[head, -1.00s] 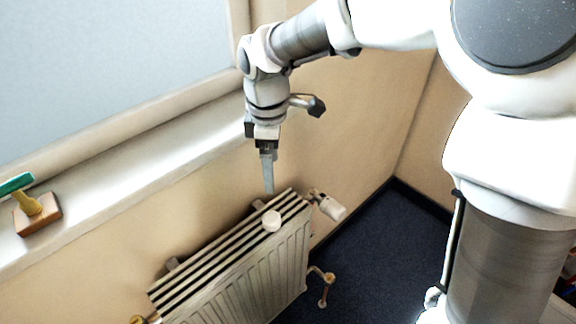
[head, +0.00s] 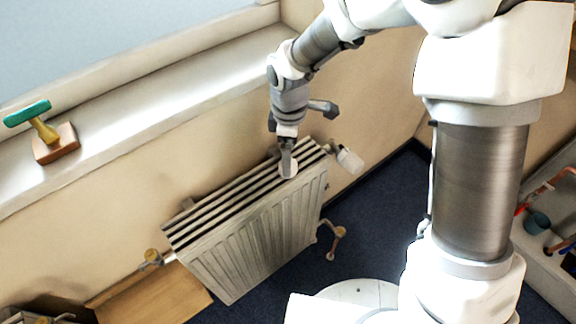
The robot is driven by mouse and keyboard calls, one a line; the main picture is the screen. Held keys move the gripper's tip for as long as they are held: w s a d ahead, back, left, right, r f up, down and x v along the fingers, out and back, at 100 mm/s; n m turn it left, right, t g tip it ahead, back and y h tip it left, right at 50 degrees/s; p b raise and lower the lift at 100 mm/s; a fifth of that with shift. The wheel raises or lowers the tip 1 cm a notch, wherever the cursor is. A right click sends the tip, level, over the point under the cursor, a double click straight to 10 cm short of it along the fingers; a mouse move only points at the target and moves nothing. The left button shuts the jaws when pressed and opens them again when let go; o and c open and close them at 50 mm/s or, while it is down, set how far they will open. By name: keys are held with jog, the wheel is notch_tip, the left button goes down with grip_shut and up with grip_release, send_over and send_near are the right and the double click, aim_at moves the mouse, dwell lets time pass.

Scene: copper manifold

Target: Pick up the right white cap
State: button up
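A round white cap (head: 291,171) is at the top of the radiator (head: 250,222), towards its right end. My gripper (head: 286,170) points down at the cap, and its finger partly covers the cap in this view. I see the fingers nearly edge-on, so I cannot tell whether they are open or shut, or whether they touch the cap. A white valve head (head: 349,160) sticks out beyond the radiator's right end. No second round cap shows on the radiator.
The window sill (head: 120,130) runs behind the radiator and carries a wooden block with a green-topped handle (head: 46,133). A brass fitting (head: 152,257) is at the radiator's left end, and a pipe fitting (head: 338,232) is low at its right. Dark carpet (head: 375,215) lies to the right.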

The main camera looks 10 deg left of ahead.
notch_tip(320, 180, down, 4)
jog(key=shift+a+r, duration=0.15)
jog(key=c, duration=1.4)
